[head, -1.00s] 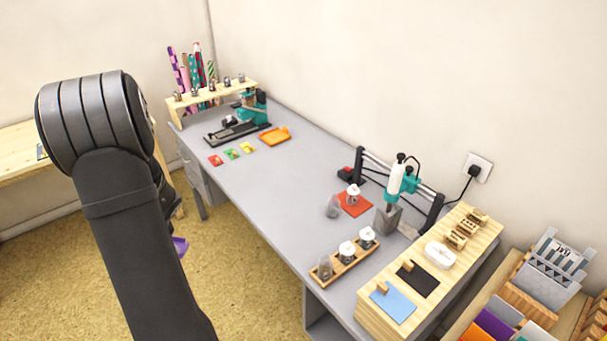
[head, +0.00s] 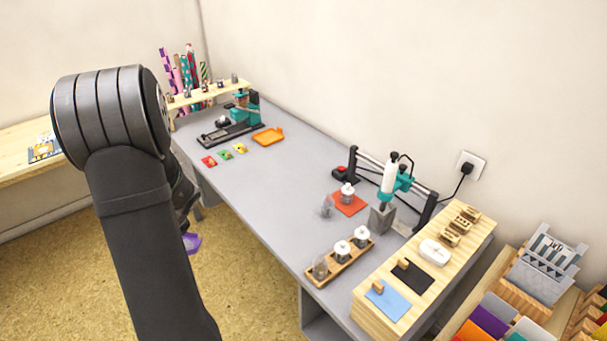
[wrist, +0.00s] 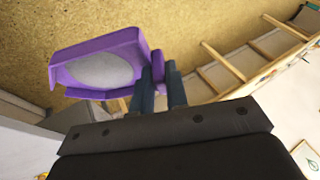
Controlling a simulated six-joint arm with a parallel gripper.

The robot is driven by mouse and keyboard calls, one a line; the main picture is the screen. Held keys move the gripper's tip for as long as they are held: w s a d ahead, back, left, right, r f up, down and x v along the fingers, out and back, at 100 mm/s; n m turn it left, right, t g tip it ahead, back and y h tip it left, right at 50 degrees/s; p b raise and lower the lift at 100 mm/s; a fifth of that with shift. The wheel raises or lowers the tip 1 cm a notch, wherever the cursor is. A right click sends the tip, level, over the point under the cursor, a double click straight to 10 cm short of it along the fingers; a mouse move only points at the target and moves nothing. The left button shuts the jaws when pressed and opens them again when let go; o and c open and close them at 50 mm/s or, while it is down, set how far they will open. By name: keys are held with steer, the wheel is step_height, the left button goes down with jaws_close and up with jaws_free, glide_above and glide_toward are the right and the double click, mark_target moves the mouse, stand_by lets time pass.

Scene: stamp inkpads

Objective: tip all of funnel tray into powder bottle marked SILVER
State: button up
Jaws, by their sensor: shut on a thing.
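My gripper (wrist: 160,88) is shut on the handle of the purple funnel tray (wrist: 66,72), which shows in the wrist view with a grey layer of powder inside. In the head view only a bit of the tray (head: 192,243) shows past my arm, over the floor to the left of the grey desk; the gripper there is mostly hidden. Several small bottles stand on the desk: a clear grey bottle (head: 320,268) and two white-topped ones (head: 341,252) (head: 361,238) in a wooden rack, plus others near a red mat. No label marked SILVER is readable.
The grey desk (head: 265,185) has a clear middle. A teal-and-white press (head: 393,182) stands behind the rack, and a wooden block stand (head: 430,280) is to its right.

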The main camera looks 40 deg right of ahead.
steer(key=s+d+r, duration=0.2)
steer(key=s+d, duration=0.3)
steer(key=d, duration=0.8)
steer(key=s+d+r, duration=0.2)
steer(key=s+d, duration=0.3)
steer(key=d, duration=0.9)
steer(key=s+d+r, duration=0.3)
steer(key=s+d, duration=0.2)
steer(key=d, duration=0.8)
steer(key=shift+s+d+t, duration=0.15)
steer(key=shift+d+t, duration=0.1)
steer(key=shift+t, duration=0.05)
stand_by(3.1)
steer(key=shift+s+d+r+t+y, duration=0.1)
steer(key=shift+s+t+y, duration=0.2)
